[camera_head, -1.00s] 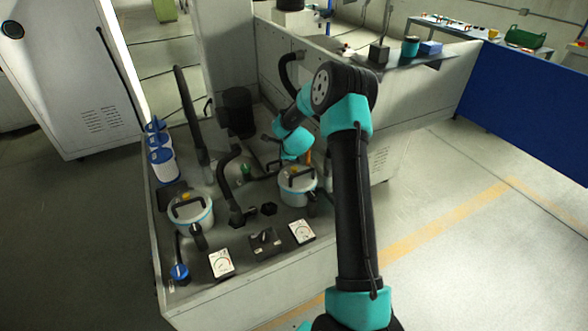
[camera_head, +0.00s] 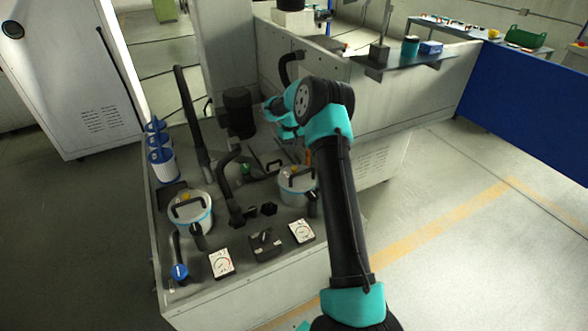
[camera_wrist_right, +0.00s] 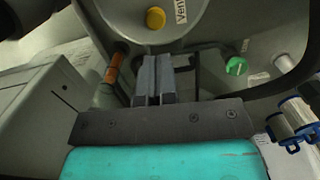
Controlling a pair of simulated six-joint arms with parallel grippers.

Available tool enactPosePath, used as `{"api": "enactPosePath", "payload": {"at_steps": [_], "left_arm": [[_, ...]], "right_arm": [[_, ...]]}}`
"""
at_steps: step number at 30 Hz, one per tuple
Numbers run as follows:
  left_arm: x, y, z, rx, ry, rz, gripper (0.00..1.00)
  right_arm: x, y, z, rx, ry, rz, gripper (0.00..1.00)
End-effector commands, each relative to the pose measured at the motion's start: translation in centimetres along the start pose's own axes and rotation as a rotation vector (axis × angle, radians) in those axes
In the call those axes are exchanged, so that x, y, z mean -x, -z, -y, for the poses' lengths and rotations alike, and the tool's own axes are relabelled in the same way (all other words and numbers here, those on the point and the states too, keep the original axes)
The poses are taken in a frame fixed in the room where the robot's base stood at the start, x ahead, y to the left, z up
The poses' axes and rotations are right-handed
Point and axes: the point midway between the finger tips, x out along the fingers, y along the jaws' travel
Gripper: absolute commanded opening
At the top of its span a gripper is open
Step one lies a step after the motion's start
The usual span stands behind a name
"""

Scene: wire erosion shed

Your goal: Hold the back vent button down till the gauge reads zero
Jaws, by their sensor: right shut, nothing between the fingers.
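The back pot (camera_head: 291,197), white with a black handle, stands right of the front pot (camera_head: 190,218). Its yellow button (camera_wrist_right: 155,18) shows beside a "Vent" label in the right wrist view. My right gripper (camera_wrist_right: 153,62) is shut and empty. Its tips are just short of the yellow button in that picture, apart from it. In the head view my right arm reaches in behind the back pot and its fingers are hard to make out. Two white gauges, left (camera_head: 221,263) and right (camera_head: 302,231), face up in front; their readings are too small to tell. My left gripper is not in view.
A green knob (camera_wrist_right: 237,66) and an orange-brown cylinder (camera_wrist_right: 115,68) flank my right gripper. Black hoses (camera_head: 229,186) and a black cylinder (camera_head: 238,112) crowd the bench. A low grey wall runs behind. Blue-and-white canisters (camera_head: 161,163) stand at left.

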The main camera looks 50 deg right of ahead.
Motion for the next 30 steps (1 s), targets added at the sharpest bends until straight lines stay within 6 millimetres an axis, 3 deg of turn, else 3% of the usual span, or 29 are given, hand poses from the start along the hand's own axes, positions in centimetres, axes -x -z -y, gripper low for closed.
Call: {"api": "enactPosePath", "payload": {"at_steps": [17, 30], "left_arm": [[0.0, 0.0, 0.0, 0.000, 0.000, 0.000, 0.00], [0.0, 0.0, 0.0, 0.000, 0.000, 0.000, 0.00]], "right_arm": [[-0.3, -0.1, -0.3, 0.031, -0.019, 0.019, 0.00], [-4.6, -0.2, -0.4, 0.031, -0.018, 0.021, 0.00]]}}
